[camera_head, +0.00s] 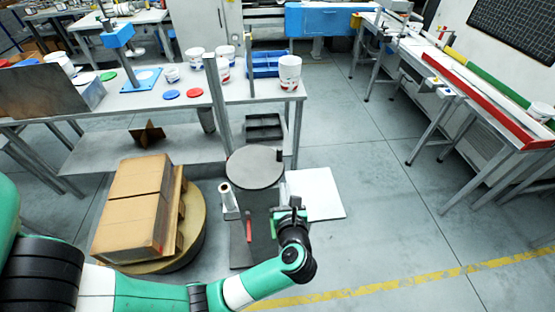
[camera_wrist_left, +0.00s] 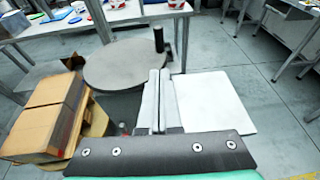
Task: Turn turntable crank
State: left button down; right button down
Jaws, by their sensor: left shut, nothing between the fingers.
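The turntable (camera_head: 254,168) is a grey round disc on a dark stand in the middle of the head view. It also shows in the left wrist view (camera_wrist_left: 122,65). An upright black crank handle (camera_wrist_left: 158,40) stands at the disc's far right edge in the wrist view; in the head view it is a small dark post (camera_head: 280,155). My left gripper (camera_head: 286,201) is just in front of the disc, to its lower right. Its fingers (camera_wrist_left: 160,75) are shut and empty, pointing toward the disc's right side, apart from the handle. My right gripper is not in view.
Stacked cardboard boxes (camera_head: 135,205) sit on a round base at left. A white panel (camera_head: 317,194) lies right of the turntable. A workbench (camera_head: 190,99) with cups stands behind. The floor at right is clear.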

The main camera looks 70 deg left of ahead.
aim_at(279, 156)
pick_arm(q)
jog(key=b+x, duration=0.1)
jog(key=x, duration=0.7)
jog(key=r+b+x, duration=0.1)
jog(key=x, duration=0.4)
jog(key=shift+a+b, duration=0.25)
jog(key=shift+b, duration=0.05)
jog(key=shift+w+a+r, duration=0.1)
jog(key=shift+w+a, duration=0.05)
jog(key=shift+a, duration=0.15)
